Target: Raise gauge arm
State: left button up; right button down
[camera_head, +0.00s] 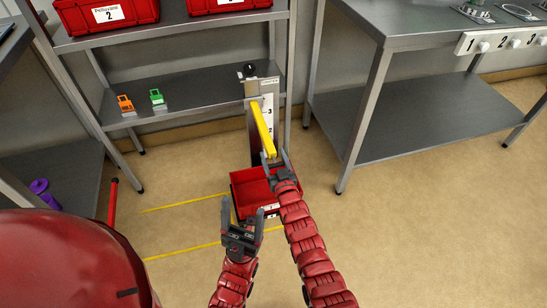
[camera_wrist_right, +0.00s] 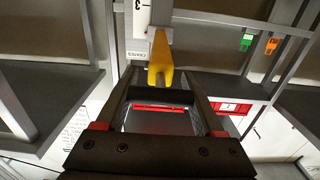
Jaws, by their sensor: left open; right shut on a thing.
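The yellow gauge arm (camera_head: 262,130) juts out from an upright grey post (camera_head: 252,100) with a white numbered scale (camera_head: 268,106) marked 3 and 2. In the right wrist view the arm's yellow end (camera_wrist_right: 160,62) lies between my fingers, below the scale (camera_wrist_right: 142,18). My right gripper (camera_head: 276,160) is shut on the gauge arm near its free end; the exact contact is hard to see. My left gripper (camera_head: 243,224) is open and empty, in front of and lower than the right one.
A red crate (camera_head: 240,183) sits below the gauge arm, partly hidden by my right gripper. Yellow lines (camera_head: 185,203) mark the floor. A shelf rack (camera_head: 195,92) holds orange (camera_head: 125,104) and green (camera_head: 157,97) tags. A steel table (camera_head: 425,28) stands at the right.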

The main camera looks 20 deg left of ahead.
jog(key=shift+r, duration=0.1)
grip_release()
jog(key=shift+s+d, duration=0.35)
jog(key=shift+s, duration=0.15)
jog(key=p+v, duration=0.2)
jog(key=v, duration=1.4)
jog(key=shift+p, duration=0.35)
jog(key=shift+d, duration=0.1)
